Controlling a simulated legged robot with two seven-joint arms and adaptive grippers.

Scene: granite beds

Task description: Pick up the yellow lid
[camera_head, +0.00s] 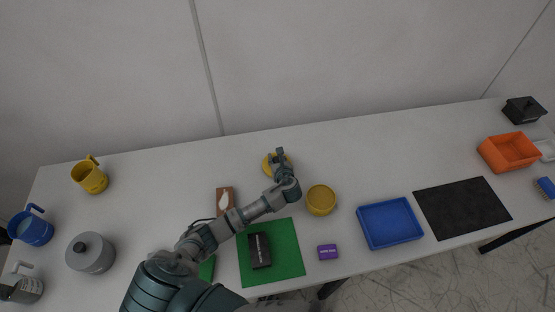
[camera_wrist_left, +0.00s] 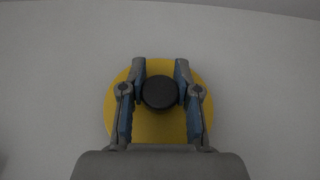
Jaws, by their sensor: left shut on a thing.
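The yellow lid (camera_wrist_left: 160,125) is a round disc with a dark round knob (camera_wrist_left: 160,92) at its middle. In the wrist view it lies below my left gripper (camera_wrist_left: 160,84), whose two fingers are on either side of the knob and shut on it. In the head view the lid (camera_head: 267,168) shows as a yellow edge at the back middle of the table, partly hidden by my left gripper (camera_head: 278,155). I cannot tell whether the lid touches the table. My right gripper is not in view.
A yellow pot (camera_head: 321,200) stands right of my left arm. A green mat (camera_head: 285,262) holds a black box (camera_head: 259,250); a purple box (camera_head: 328,252) and a blue tray (camera_head: 390,223) are to the right. A brown board (camera_head: 225,196) lies left of the arm. The table's back middle is mostly clear.

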